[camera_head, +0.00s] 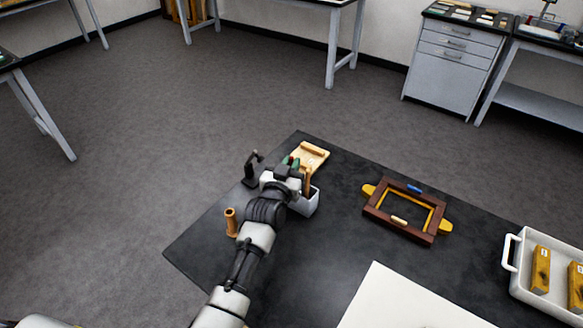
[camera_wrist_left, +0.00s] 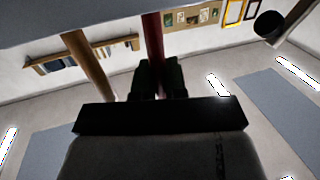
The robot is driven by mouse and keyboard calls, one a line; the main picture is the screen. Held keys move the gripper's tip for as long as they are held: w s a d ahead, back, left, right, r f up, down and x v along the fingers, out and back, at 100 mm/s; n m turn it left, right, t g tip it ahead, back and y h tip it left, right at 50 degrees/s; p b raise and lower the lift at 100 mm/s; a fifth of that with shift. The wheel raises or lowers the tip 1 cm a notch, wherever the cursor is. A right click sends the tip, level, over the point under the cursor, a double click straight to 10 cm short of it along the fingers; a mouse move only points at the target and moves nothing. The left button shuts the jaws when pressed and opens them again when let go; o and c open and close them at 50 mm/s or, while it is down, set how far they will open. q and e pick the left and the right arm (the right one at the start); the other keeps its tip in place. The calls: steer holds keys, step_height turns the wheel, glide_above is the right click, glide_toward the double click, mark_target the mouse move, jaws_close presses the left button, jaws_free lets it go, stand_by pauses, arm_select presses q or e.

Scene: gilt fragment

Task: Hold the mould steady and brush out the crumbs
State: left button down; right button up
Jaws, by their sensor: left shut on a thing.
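The mould (camera_head: 372,213), a dark brown rectangular frame with yellow lugs at two ends, lies flat on the black table. A blue piece and a cream piece sit on its rims. Crumbs are too small to make out. My left gripper (camera_head: 292,162) is over the far left of the table, beside a white holder (camera_head: 304,207) and well apart from the mould. In the left wrist view its dark fingers (camera_wrist_left: 159,80) are shut on a dark red stick (camera_wrist_left: 153,40). The stick's far end is out of view. My right gripper is not in view.
A wooden board (camera_head: 318,157) lies behind my gripper, and an orange peg (camera_head: 231,225) stands to the left. A white sheet (camera_head: 405,300) lies in front. A white tray (camera_head: 520,265) with yellow blocks stands at right.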

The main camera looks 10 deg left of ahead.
arm_select(q)
step_height(320, 180, up, 10)
steer(key=p, duration=0.8)
steer(key=shift+f, duration=0.35)
